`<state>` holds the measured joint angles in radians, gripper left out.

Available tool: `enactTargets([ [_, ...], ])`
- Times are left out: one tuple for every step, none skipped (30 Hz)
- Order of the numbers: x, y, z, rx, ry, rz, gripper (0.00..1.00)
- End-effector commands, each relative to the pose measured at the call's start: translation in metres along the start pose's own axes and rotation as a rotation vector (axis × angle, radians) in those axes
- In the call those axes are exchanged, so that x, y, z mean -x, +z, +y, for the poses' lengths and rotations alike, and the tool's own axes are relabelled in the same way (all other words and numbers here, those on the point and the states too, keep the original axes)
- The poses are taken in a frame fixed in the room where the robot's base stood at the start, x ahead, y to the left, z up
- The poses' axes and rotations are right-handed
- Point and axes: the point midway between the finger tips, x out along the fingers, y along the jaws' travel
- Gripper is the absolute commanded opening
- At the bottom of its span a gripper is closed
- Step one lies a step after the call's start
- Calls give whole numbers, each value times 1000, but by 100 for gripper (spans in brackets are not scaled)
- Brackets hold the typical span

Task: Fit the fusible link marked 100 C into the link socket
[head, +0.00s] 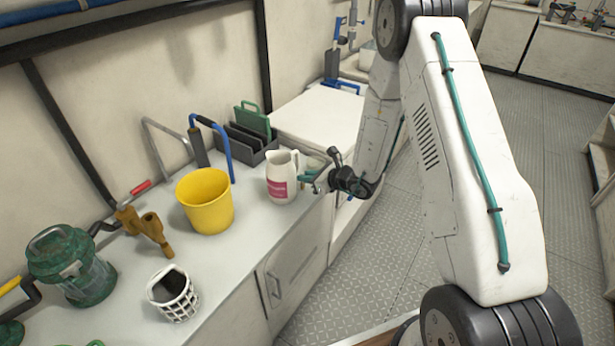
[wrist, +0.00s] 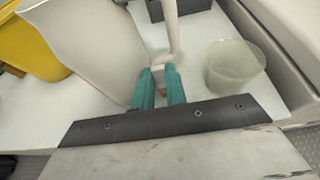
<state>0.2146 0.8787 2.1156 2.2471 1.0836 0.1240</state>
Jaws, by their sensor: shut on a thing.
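My gripper (head: 312,180) is at the right side of a white jug (head: 281,178) with a pink label, which stands on the counter. In the wrist view the two teal fingers of my gripper (wrist: 160,78) close on the lower end of the white jug's handle (wrist: 171,30). The jug's body (wrist: 85,45) fills the upper left there. A small tan bit shows between the fingers, too small to identify. I cannot make out a fusible link marked 100 C or the link socket in either view.
A clear cup (wrist: 235,66) stands close right of the fingers. A yellow bucket (head: 206,200), a white basket (head: 173,294), brass fittings (head: 152,232), a green lantern (head: 72,268) and a dark rack (head: 250,143) crowd the counter (head: 245,243). The floor (head: 375,255) right of the counter is clear.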

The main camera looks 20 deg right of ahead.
Motion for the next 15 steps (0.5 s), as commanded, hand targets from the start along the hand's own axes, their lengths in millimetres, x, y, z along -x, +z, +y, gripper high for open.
enactTargets([
  [0,0,0,0,0,0,0],
  [0,-1,0,0,0,0,0],
  [-1,-2,0,0,0,1,0],
  [-1,-3,0,0,0,1,0],
  [-1,-2,0,0,0,0,19],
  [-1,-2,0,0,0,0,22],
  [-1,-2,0,0,0,0,22],
  [-1,-2,0,0,0,0,22],
  [-1,-2,0,0,0,0,22],
  [-1,-2,0,0,0,0,22],
  [-1,-2,0,0,0,0,22],
  [-1,-2,0,0,0,0,22],
  [-1,-2,0,0,0,0,22],
  [-1,-2,0,0,0,0,22],
  [0,0,0,0,0,0,22],
])
